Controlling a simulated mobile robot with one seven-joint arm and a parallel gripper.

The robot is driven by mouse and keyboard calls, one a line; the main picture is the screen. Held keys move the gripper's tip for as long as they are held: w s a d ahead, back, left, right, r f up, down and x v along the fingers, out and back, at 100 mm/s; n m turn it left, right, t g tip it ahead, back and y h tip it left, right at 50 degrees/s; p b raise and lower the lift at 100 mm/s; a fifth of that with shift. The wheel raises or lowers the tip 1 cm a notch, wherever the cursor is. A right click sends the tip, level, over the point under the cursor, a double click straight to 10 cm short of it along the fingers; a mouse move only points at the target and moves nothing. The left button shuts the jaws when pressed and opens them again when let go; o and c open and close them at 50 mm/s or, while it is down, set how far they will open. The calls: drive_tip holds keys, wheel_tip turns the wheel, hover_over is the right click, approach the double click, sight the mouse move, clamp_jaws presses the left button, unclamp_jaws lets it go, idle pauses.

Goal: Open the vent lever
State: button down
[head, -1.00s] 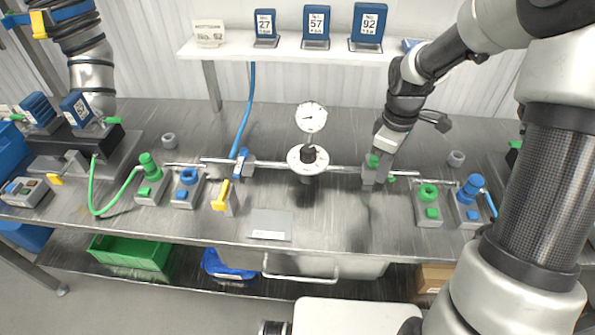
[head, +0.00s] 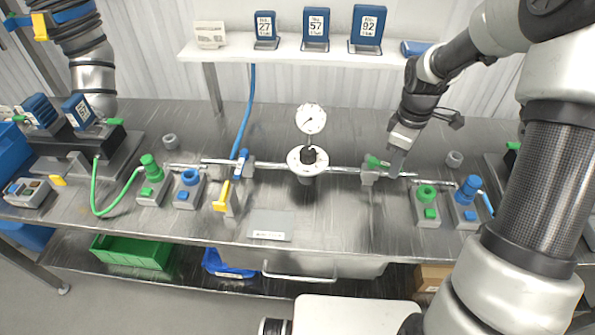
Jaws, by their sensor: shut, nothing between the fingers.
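Three valve levers show along the pipe in the head view: a blue lever (head: 241,163) on the left valve, a green lever (head: 377,162) on the right valve, and a yellow lever (head: 222,195) on a block in front. No readable label tells me which is the vent lever. My gripper (head: 394,174) is shut and empty, pointing down just right of the green lever. Whether it touches that lever I cannot tell. A round gauge (head: 311,119) stands on the white-flanged fitting (head: 307,160) mid-pipe.
Blocks with green and blue connectors stand left (head: 151,185) and right (head: 427,208) of the pipe valves. A grey plate (head: 271,225) lies at the table's front. A shelf (head: 290,55) with numbered blue cards runs behind. The table (head: 330,220) is clear right of the plate.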

drive_tip(key=shift+w+d, duration=0.1)
drive_tip(key=shift+w+d+p, duration=0.3)
drive_tip(key=shift+w+d, duration=0.1)
drive_tip(key=shift+w, duration=0.3)
wheel_tip(320, 180, up, 7)
drive_tip(key=s+p, duration=0.1)
drive_tip(key=p, duration=0.4)
drive_tip(key=shift+s, duration=0.15)
drive_tip(key=shift+a, duration=0.1)
drive_tip(key=s+a+r+m+t+h, duration=0.1)
drive_tip(key=s+r+m, duration=0.2)
drive_tip(key=s+r, duration=0.35)
drive_tip(key=s+a+r+m+t, duration=0.2)
drive_tip(key=s+r+m, duration=0.1)
drive_tip(key=r, duration=0.6)
drive_tip(key=s+a+r+m+t, duration=0.1)
drive_tip(key=s+r+m, duration=0.1)
drive_tip(key=s, duration=0.4)
drive_tip(key=s+a+r+m+t+y, duration=0.1)
drive_tip(key=s+r+m, duration=0.2)
drive_tip(key=s, duration=0.4)
drive_tip(key=shift+a+r+m+t, duration=0.3)
drive_tip(key=shift+a+r+m, duration=0.1)
drive_tip(key=shift+m, duration=0.1)
